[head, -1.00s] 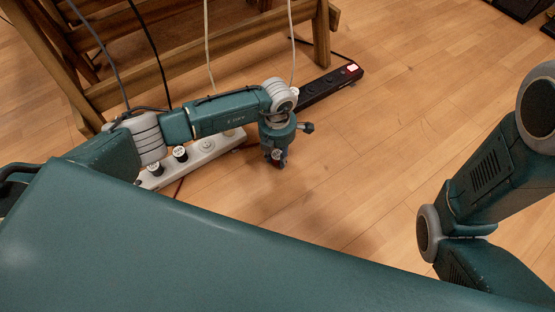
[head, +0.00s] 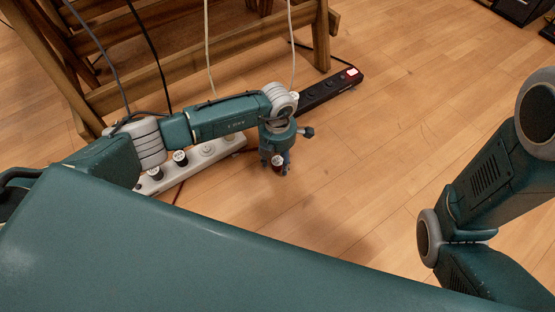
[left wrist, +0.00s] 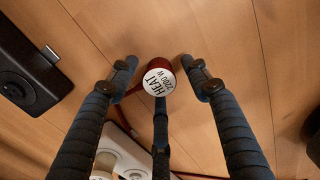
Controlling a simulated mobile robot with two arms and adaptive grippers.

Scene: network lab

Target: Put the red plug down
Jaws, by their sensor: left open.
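The red plug (left wrist: 159,78) has a white round cap reading "HEAT 2000 W" that faces the left wrist camera. It also shows small and dark in the head view (head: 277,160). It appears to stand on the wooden floor, though its underside is hidden. My left gripper (left wrist: 158,82) is open, its fingers spread around the plug with gaps at both sides; the lower finger is close to the cap, and I cannot tell if it touches. In the head view the left gripper (head: 277,168) points down at the floor. My right gripper is out of view.
A white power strip (head: 211,152) with several plugs lies left of the gripper. A black power strip (head: 325,89) with a lit red switch lies behind it. Wooden furniture (head: 190,85) and hanging cables are at the back. The floor (head: 370,150) to the right is clear.

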